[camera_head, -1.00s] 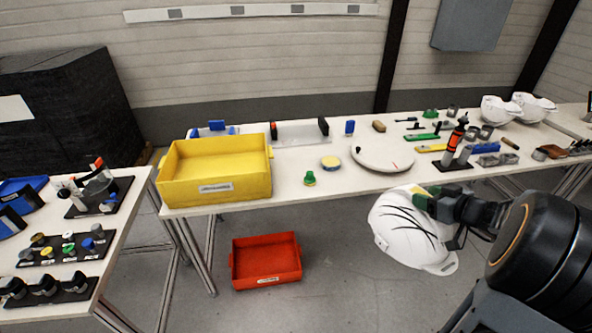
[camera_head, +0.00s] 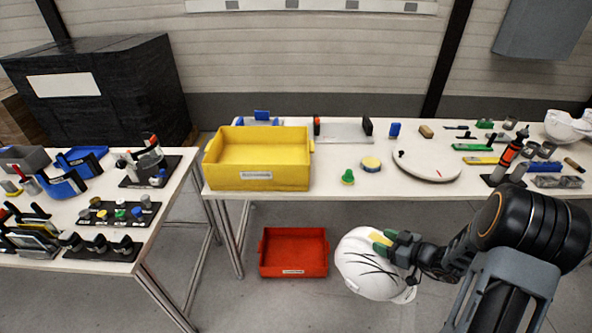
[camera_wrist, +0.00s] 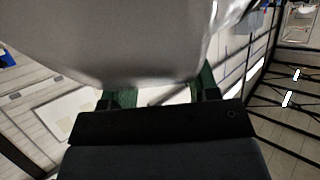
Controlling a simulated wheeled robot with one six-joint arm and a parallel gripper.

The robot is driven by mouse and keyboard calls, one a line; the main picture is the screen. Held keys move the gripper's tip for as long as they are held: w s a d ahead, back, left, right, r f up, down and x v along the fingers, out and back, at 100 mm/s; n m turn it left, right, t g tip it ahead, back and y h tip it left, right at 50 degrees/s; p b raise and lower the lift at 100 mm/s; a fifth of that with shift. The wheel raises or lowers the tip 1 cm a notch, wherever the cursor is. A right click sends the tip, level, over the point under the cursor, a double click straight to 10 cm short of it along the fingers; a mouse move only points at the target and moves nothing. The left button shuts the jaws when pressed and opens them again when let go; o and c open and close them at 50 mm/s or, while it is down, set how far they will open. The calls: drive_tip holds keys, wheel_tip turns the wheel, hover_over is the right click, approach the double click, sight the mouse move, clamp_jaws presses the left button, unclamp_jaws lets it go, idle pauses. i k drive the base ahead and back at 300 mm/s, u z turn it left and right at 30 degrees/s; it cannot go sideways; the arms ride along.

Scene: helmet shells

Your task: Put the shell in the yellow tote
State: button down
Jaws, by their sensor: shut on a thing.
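The white helmet shell (camera_head: 366,266) with dark stripes hangs in my gripper (camera_head: 388,243), in front of the table and below its top. My gripper is shut on the shell's edge. In the wrist view the shell (camera_wrist: 120,40) fills the upper middle, with the green fingers (camera_wrist: 160,92) at its lower edge. The yellow tote (camera_head: 257,181) stands on the left end of the long table, up and to the left of the shell. Its visible inside is empty.
A red tote (camera_head: 293,270) sits on the floor beside the held shell. A round white disc (camera_head: 427,164), a green knob (camera_head: 347,177) and a yellow-topped tin (camera_head: 371,164) stand on the long table (camera_head: 330,187). A side table (camera_head: 150,232) with racks is at left.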

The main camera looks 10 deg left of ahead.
sight(268, 162)
drive_tip(key=k, duration=0.6)
drive_tip(key=u, duration=0.15)
drive_tip(key=i, duration=1)
drive_tip(key=u, duration=0.95)
